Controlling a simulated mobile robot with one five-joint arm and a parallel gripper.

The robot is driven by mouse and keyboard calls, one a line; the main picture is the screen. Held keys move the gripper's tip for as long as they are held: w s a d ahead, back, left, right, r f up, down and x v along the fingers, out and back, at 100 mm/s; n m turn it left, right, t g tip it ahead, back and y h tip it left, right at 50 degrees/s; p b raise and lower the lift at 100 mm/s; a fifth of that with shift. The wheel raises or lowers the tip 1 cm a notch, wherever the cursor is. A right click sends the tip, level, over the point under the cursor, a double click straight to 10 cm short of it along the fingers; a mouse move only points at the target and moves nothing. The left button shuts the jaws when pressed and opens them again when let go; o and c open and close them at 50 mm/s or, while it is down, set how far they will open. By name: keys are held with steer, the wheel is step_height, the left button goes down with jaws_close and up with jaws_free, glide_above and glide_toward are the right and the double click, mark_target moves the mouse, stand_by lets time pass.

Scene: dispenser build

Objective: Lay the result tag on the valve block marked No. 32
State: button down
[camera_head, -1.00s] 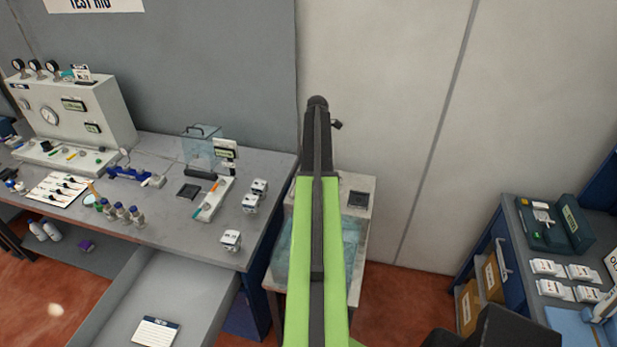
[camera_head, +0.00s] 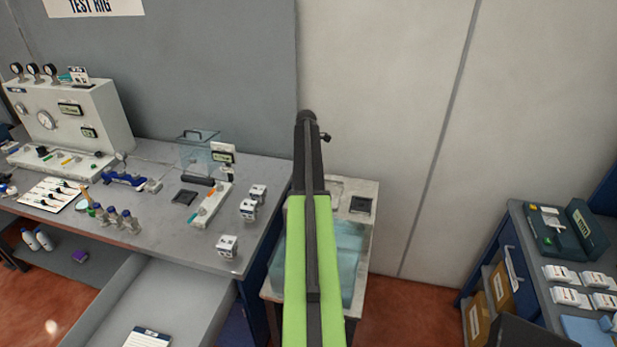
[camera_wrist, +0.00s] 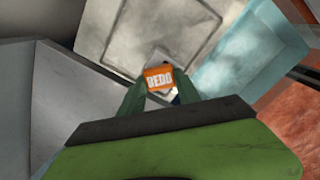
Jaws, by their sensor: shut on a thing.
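My gripper (camera_wrist: 160,88) is shut on an orange result tag (camera_wrist: 159,78) with white lettering that looks like REDO. It holds the tag up between its dark green fingers in the wrist view. In the head view the gripper and tag are hidden behind my arm. Three white valve blocks stand at the right end of the grey bench in the head view: a back one (camera_head: 258,193), a middle one (camera_head: 248,210) and a front one (camera_head: 228,246). Their numbers are too small to read, so I cannot tell which is No. 32. My arm points up, right of the blocks.
The bench (camera_head: 165,225) also carries a test rig (camera_head: 75,120), a clear box (camera_head: 197,152) and small bottles. A grey drawer (camera_head: 175,300) stands open below. A water tank (camera_head: 352,250) is right of the bench, and a blue cabinet (camera_head: 505,250) stands farther right.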

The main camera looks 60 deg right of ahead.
steer(key=shift+f, duration=0.2)
steer(key=c, duration=0.9)
jaws_free()
steer(key=shift+o, duration=0.2)
step_height(320, 180, up, 12)
steer(key=p, duration=1.2)
steer(key=shift+r, duration=0.2)
